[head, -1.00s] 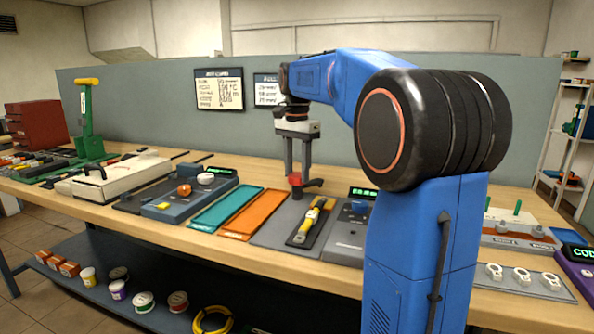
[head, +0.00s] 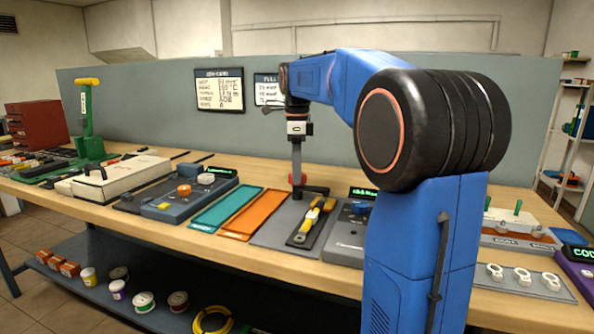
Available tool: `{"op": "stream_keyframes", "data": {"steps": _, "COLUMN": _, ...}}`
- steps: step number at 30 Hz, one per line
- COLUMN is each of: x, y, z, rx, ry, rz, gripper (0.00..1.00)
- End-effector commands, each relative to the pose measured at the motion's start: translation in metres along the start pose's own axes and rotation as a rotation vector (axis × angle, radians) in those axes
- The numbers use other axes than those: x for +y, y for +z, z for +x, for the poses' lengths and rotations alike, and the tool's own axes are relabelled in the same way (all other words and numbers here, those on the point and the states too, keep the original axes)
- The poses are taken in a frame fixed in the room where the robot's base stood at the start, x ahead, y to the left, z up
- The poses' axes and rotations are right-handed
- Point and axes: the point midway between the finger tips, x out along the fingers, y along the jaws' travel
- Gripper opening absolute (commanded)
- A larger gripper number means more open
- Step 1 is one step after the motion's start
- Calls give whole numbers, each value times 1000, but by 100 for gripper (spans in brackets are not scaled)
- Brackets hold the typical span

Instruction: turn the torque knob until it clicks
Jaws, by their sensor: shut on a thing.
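A small red knob (head: 298,179) stands at the back of the grey mat, with a dark bar (head: 313,190) reaching right from its foot. I take this to be the torque knob; no label on it is readable. My gripper (head: 298,172) points straight down from above and is shut on the red knob. Its fingers are seen edge-on, one behind the other, so the far finger is hidden. A grey unit (head: 345,241) with a lit green display (head: 363,193) stands just right; its text is too small to read surely.
A yellow-handled tool (head: 310,220) lies on a dark pad in front of the knob. Orange (head: 243,217) and teal (head: 222,212) trays lie left, then a blue-grey unit (head: 178,207) with an orange knob.

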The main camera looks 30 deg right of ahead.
Motion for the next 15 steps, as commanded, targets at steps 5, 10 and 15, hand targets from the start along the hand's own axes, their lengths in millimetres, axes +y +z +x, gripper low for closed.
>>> {"op": "stream_keyframes", "data": {"steps": 5, "x": 0, "y": 0, "z": 0, "rx": 0, "ry": 1, "rz": 79, "gripper": 0}}
{"op": "stream_keyframes", "data": {"steps": 10, "x": 0, "y": 0, "z": 0, "rx": 0, "ry": 1, "rz": 123, "gripper": 0}}
{"op": "stream_keyframes", "data": {"steps": 15, "x": 0, "y": 0, "z": 0, "rx": 0, "ry": 1, "rz": 138, "gripper": 0}}
